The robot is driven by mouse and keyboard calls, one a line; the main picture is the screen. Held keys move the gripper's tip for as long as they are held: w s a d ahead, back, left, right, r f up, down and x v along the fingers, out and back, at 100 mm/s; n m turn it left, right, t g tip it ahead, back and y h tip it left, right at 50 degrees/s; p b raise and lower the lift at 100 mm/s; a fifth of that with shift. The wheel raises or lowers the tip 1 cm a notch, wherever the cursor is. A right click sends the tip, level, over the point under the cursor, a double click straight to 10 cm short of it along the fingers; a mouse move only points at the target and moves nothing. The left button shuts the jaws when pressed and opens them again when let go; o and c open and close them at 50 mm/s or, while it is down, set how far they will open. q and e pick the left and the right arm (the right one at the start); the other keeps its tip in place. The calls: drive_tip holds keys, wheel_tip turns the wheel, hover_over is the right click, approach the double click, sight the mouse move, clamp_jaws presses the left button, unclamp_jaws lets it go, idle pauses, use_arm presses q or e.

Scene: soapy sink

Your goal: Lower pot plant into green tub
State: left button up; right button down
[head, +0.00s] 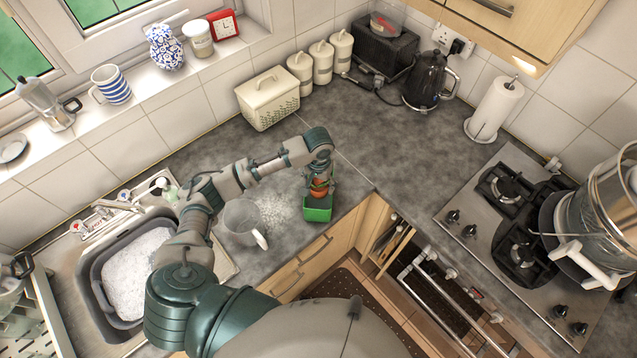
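The pot plant (319,188) is a small terracotta-coloured pot with a bit of green at its top. It is upright at the mouth of the green tub (318,212), and the tub's front wall is below it. My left gripper (320,182) points down over the tub with its fingers around the pot plant, and looks shut on it. The gripper hides much of the plant. I cannot tell whether the pot touches the tub's floor. The tub stands on the grey worktop near its front edge. My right gripper is out of view.
A clear jug (241,217) stands left of the tub, beside a patch of foam (272,212). The sink with a grey basin (98,262) of suds is further left. A cream bread bin (268,97) stands behind. The worktop to the right is clear up to the hob (480,228).

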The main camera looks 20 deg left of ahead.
sight(319, 182)
use_arm(q)
drive_tip(key=o, duration=1.4)
drive_tip(key=shift+s+f, duration=0.35)
drive_tip(key=shift+f, duration=0.25)
drive_tip(key=shift+c, duration=0.2)
drive_tip(key=shift+o, duration=0.9)
drive_tip(key=shift+w, duration=0.2)
drive_tip(key=shift+w+r, duration=0.1)
drive_tip(key=shift+r, duration=0.05)
wheel_tip(319, 182, up, 12)
drive_tip(key=shift+f, duration=0.2)
drive_tip(key=shift+w, duration=0.1)
